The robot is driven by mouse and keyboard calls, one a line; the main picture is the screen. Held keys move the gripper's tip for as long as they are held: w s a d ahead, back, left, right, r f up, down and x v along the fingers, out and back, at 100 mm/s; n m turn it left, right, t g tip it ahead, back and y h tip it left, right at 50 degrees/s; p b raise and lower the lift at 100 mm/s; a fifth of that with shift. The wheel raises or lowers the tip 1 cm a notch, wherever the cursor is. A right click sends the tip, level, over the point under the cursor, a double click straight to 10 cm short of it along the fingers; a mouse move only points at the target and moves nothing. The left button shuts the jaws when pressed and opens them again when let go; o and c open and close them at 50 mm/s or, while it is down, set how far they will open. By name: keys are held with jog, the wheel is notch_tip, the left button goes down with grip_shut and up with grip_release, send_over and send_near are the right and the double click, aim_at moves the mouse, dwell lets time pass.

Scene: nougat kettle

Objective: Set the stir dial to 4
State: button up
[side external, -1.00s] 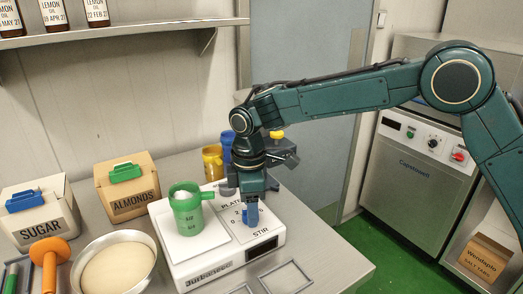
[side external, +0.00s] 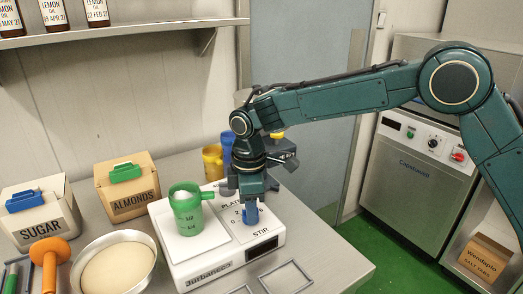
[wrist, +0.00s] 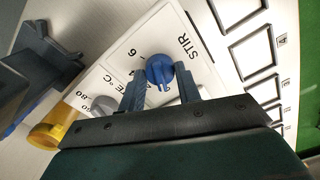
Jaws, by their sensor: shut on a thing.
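The blue stir dial (wrist: 160,69) is on the white top of the hotplate unit (side external: 192,250), beside the printed word STIR. My gripper (wrist: 160,76) points down over the unit, with one finger on each side of the dial, shut on it. In the side view the dial (side external: 250,214) is partly covered by the fingers. Numbers including 6 show around the dial in the wrist view. Which number the dial points to, I cannot tell clearly. A grey dial (wrist: 104,104) beside the °C marking is left of my fingers.
A green measuring jug (side external: 186,212) stands on the hotplate, left of my gripper. Yellow (side external: 212,160) and blue containers stand behind. Almonds (side external: 128,185) and sugar (side external: 38,212) boxes, a bowl (side external: 112,268) and an orange-handled tool (side external: 50,252) are left. Empty frames (side external: 286,277) lie in front.

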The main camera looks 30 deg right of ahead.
jog(key=m, duration=0.4)
jog(key=shift+m, duration=0.3)
jog(key=m, duration=0.4)
jog(key=shift+r+m, duration=0.1)
jog(key=shift+m, duration=0.2)
jog(key=m, duration=0.8)
jog(key=o, duration=1)
